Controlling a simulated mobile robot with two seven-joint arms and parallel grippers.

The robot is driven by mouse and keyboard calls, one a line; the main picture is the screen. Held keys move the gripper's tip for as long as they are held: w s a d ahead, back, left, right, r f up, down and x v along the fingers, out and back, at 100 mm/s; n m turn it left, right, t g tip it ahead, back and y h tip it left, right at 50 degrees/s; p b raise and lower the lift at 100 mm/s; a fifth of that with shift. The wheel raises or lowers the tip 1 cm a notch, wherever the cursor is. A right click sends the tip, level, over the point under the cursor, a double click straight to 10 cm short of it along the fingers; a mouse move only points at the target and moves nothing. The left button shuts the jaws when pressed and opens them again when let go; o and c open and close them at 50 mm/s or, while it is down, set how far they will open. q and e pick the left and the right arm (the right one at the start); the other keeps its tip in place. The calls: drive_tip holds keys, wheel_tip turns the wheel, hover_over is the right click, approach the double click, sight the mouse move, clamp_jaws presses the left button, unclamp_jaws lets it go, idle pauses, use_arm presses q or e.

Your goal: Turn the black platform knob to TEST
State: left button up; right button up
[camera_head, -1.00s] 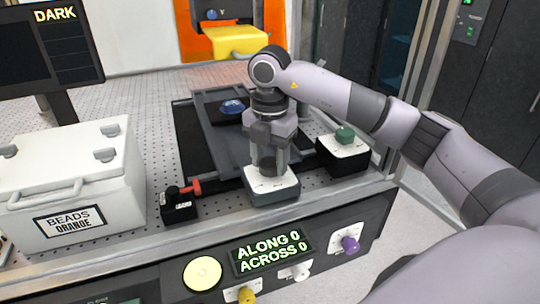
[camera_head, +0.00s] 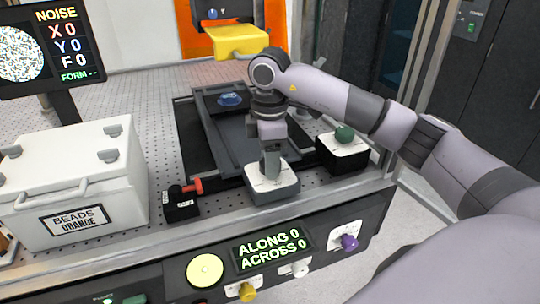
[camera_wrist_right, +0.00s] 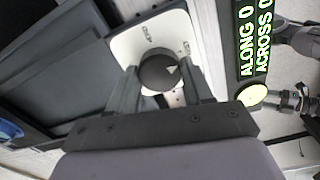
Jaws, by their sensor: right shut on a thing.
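The black platform knob (camera_wrist_right: 153,72) sits on a white-topped box (camera_head: 284,182) at the table's front edge. My right gripper (camera_head: 270,168) comes down over the box, and its fingers hide the knob in the head view. In the right wrist view the fingers (camera_wrist_right: 162,76) stand on both sides of the knob, shut on it. A pale pointer mark shows on the knob's right part. Small labels are printed on the white plate around the knob, too small to read surely.
A box with a green knob (camera_head: 344,134) stands close to the right. A small black box with a red lever (camera_head: 188,188) stands to the left. A dark platform (camera_head: 228,130) lies behind. The front panel display (camera_head: 272,248) reads ALONG 0, ACROSS 0.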

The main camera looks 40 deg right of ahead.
drive_tip(key=shift+m, duration=0.9)
drive_tip(key=o, duration=1)
drive_tip(key=shift+o, duration=0.2)
drive_tip(key=shift+r, duration=0.1)
drive_tip(key=shift+r, duration=3.5)
